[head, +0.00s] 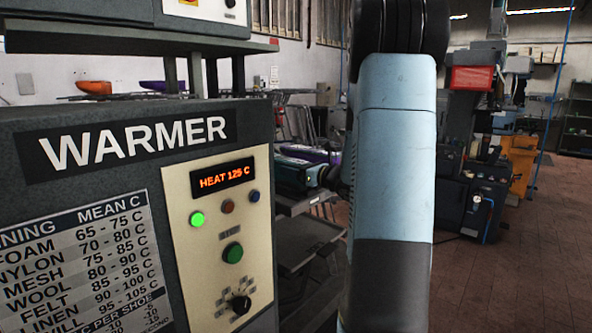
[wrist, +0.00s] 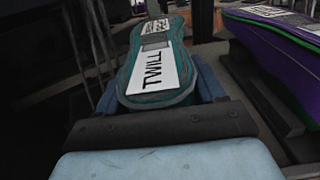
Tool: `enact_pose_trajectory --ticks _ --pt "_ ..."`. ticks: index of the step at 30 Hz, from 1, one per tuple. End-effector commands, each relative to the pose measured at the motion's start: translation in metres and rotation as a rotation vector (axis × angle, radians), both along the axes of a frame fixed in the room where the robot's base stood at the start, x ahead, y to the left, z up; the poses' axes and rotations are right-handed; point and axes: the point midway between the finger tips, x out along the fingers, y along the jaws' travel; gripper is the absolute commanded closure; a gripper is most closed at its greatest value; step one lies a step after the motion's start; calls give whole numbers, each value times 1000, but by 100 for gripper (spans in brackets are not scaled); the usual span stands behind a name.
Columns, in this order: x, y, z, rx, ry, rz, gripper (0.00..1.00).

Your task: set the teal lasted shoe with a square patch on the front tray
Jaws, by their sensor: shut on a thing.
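The teal shoe (wrist: 155,70) lies sole up in the wrist view, with a white TWILL label and a grey square area on its sole. My gripper (wrist: 158,92) is shut on its near end, a blue finger on each side. In the head view the teal shoe (head: 297,174) is beyond the warmer's right edge, partly hidden by it, with my gripper (head: 327,178) at its right end. Grey trays (head: 308,204) are below it. I cannot tell whether the shoe touches one, or which is the front tray. Any patch on the upper is hidden.
A purple shoe (wrist: 275,30) lies close to the right of the teal one. The warmer (head: 95,115), showing HEAT 125 C, fills the left. Orange (head: 93,87) and purple (head: 160,86) shoes sit behind it. Machines stand at right; the right floor (head: 530,260) is clear.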

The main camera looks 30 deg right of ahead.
Motion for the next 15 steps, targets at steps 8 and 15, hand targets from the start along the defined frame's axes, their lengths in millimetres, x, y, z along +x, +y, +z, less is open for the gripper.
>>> enact_pose_trajectory --ticks 8,15 --pt "0 0 -2 0 -2 0 100" --pt "0 0 -5 0 -2 0 100"
